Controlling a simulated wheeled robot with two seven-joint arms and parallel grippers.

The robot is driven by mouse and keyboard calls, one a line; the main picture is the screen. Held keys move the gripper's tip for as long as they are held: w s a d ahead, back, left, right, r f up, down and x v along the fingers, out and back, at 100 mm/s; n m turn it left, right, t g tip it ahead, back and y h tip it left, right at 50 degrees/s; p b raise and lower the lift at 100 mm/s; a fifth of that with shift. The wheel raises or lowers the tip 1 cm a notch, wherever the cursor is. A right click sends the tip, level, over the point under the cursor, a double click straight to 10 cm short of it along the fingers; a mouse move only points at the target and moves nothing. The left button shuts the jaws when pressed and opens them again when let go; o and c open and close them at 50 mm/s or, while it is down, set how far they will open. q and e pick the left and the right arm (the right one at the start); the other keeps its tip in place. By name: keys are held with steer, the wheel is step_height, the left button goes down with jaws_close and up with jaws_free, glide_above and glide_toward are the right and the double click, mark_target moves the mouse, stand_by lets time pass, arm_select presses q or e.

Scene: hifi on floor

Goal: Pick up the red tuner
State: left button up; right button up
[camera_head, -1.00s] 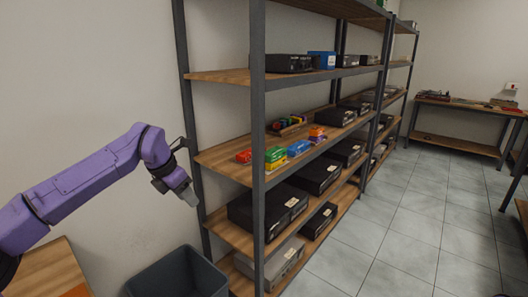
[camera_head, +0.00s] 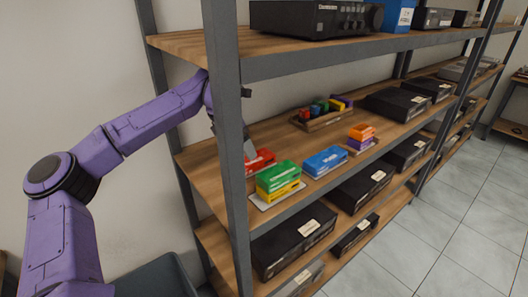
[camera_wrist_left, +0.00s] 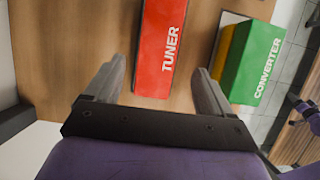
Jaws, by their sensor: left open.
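The red tuner (camera_head: 260,161) is a small red box lying on the wooden middle shelf near the rack's near left post. In the left wrist view the tuner (camera_wrist_left: 160,45) shows its white "TUNER" lettering and lies ahead, lined up between the fingers. My left gripper (camera_head: 248,148) reaches in behind the post, partly hidden by it, just beside the tuner. In the left wrist view its fingers (camera_wrist_left: 159,68) are spread and empty.
A green converter box (camera_head: 277,176) on a yellow one stands close to the tuner. A blue box (camera_head: 325,161), an orange box (camera_head: 362,131) and a wooden holder (camera_head: 322,120) of coloured items are farther along. The rack post (camera_head: 225,120) and upper shelf (camera_head: 290,60) bound the space.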

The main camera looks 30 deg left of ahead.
mark_target(251, 163)
arm_select(q)
steer(key=shift+w+d+f, duration=0.1)
steer(key=shift+w+f, duration=0.65)
steer(key=p+x, duration=0.1)
steer(key=x, duration=0.4)
steer(key=shift+f+p, duration=0.1)
steer(key=shift+p, duration=0.2)
steer(key=shift+w+f, duration=0.15)
steer(key=shift+f, duration=0.2)
arm_select(e)
steer(key=shift+w+r, duration=0.25)
steer(key=shift+r, duration=0.55)
arm_select(q)
steer(key=shift+r, duration=0.1)
steer(key=c, duration=1.2)
